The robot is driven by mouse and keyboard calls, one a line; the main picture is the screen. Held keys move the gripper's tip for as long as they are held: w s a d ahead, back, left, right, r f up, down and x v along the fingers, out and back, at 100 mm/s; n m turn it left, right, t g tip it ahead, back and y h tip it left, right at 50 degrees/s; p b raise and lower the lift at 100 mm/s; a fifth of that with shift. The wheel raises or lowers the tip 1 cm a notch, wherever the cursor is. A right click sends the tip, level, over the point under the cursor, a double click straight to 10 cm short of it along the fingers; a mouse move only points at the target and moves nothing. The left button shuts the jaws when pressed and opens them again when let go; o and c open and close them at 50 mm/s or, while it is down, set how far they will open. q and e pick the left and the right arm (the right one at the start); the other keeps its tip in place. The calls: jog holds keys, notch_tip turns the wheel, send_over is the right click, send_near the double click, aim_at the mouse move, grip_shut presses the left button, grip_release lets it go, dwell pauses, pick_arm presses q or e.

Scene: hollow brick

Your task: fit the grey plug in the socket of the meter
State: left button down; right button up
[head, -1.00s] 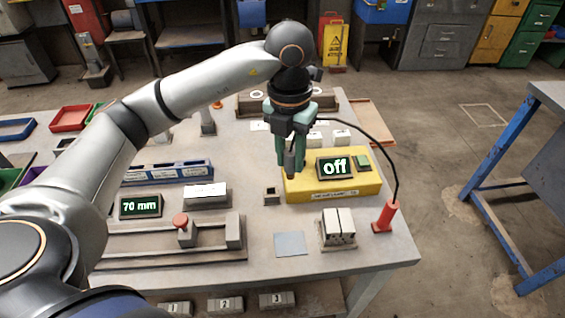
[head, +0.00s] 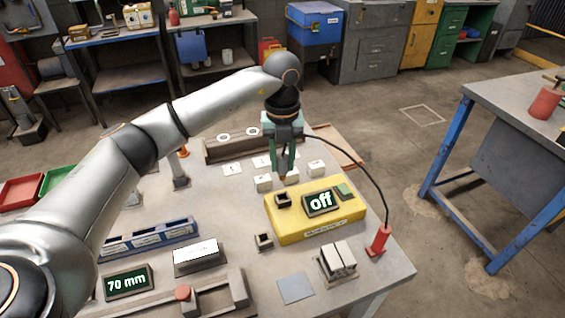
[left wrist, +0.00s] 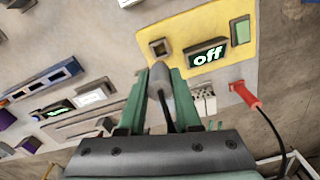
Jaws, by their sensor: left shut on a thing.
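The yellow meter (head: 300,229) lies on the table, its screen (head: 320,202) reading "off". Its square, dark socket (head: 283,200) is open and empty at the meter's left end; it also shows in the left wrist view (left wrist: 159,47). My left gripper (head: 281,172) is shut on the grey plug (left wrist: 160,78), with green fingers on both sides of it. In the head view the gripper hangs above the meter's far side, and the fingers mostly hide the plug. In the left wrist view the plug's tip appears just below the socket, apart from it. My right gripper is not in view.
A black cable (head: 372,178) loops from the plug's side to a red post (head: 380,240) at the table's right. A small hollow block (head: 264,241) stands left of the meter. White blocks (head: 316,167) stand behind it. A switch box (head: 337,262) is in front.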

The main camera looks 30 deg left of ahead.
aim_at(283, 177)
pick_arm(q)
jog(key=shift+w+f, duration=0.1)
jog(key=shift+w, duration=0.05)
notch_tip(283, 177, down, 6)
jog(key=b, duration=0.4)
jog(key=shift+r, duration=0.35)
jog(key=shift+f+b, duration=0.9)
jog(key=shift+f, duration=0.65)
dwell(0.4)
jog(key=c, duration=0.5)
grip_release()
